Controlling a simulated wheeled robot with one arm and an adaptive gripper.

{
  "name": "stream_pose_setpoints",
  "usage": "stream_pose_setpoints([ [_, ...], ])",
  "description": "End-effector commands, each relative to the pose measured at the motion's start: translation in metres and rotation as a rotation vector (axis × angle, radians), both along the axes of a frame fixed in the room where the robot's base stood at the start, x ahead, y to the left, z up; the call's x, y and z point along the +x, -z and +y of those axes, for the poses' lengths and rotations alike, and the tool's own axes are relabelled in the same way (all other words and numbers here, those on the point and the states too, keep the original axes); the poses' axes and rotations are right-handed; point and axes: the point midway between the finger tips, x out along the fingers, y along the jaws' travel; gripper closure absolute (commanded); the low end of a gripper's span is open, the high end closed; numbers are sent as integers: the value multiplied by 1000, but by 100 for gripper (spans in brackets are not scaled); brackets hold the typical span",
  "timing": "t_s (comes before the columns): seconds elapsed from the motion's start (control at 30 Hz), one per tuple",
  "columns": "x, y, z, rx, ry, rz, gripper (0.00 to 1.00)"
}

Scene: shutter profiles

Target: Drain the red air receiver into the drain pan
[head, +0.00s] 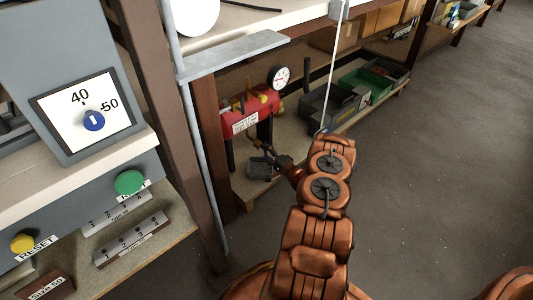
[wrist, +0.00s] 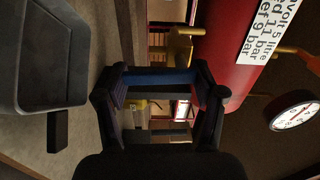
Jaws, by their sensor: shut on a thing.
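The red air receiver (head: 252,108) stands on the low shelf with a white label and a round gauge (head: 279,77). In the wrist view the receiver (wrist: 232,50) is at the upper right, with a brass fitting (wrist: 180,46) beside it. My gripper (wrist: 162,76) is just below the receiver, its dark fingers shut on a blue bar (wrist: 164,75), which looks like a handle near the brass fitting. In the head view my gripper (head: 272,155) partly hides this area. A dark grey pan (head: 260,169) lies on the shelf under the receiver; it also shows in the wrist view (wrist: 45,55). No liquid is visible.
A dark grey bin (head: 330,112) and a green bin (head: 378,88) stand right of the receiver. A brown post (head: 213,145) and grey pipe rise close on the left, by a control panel (head: 90,110). The floor (head: 430,180) at right is clear.

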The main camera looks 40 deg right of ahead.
Motion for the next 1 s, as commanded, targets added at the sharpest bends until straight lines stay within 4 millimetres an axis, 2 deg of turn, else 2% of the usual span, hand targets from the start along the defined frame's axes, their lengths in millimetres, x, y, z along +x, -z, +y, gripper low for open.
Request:
stream_pose_setpoints([
  [0.33, 1, 0, 1, 1, -1, -1, 66],
  [0.37, 1, 0, 1, 1, -1, -1, 30],
  [0.6, 0, 0, 0, 1, 0, 0, 5],
  [1.0, -4, 0, -1, 2, 2, 1, 5],
])
